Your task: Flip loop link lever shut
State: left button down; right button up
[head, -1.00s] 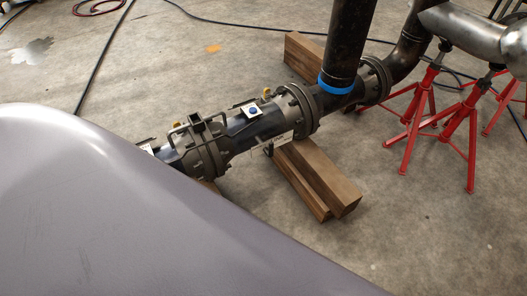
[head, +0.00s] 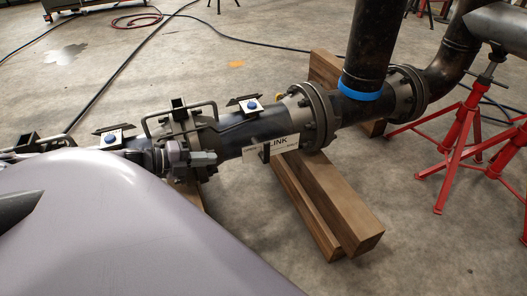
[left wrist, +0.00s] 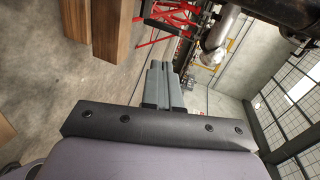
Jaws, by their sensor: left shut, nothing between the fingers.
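The loop link lever (head: 160,119) is a thin dark bar bent into a loop. In the head view it stands over the flange joint left of centre, around a black bracket (head: 178,104). The lever does not show there. My right gripper is not in view.
The dark pipe (head: 235,137) rests on wooden beams (head: 325,205). A vertical pipe with a blue band (head: 360,92) rises at the right, beside red stands (head: 455,140). Hoses cross the floor behind. My own arm covers the lower left. Floor at front right is clear.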

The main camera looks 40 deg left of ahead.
pick_arm(q)
jog(key=shift+w+a+r+m, duration=0.2)
jog(key=shift+w+a+m, duration=0.2)
jog(key=shift+w+m, duration=0.15)
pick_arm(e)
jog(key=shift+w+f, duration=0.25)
pick_arm(q)
jog(key=shift+b, duration=0.3)
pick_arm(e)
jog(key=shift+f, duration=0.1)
pick_arm(q)
jog(key=b, duration=0.6)
send_near(264, 149)
notch_tip(264, 149, down, 2)
jog(key=w, duration=0.2)
jog(key=shift+w+d+f+b, duration=0.1)
jog(key=shift+w+d+b, duration=0.25)
jog(key=shift+w+d, duration=0.3)
jog(key=shift+w+d+f+b, duration=0.1)
jog(key=shift+w+d+b, duration=0.3)
jog(key=shift+w, duration=0.5)
jog(key=shift+w+d, duration=0.2)
jog(key=shift+w, duration=0.1)
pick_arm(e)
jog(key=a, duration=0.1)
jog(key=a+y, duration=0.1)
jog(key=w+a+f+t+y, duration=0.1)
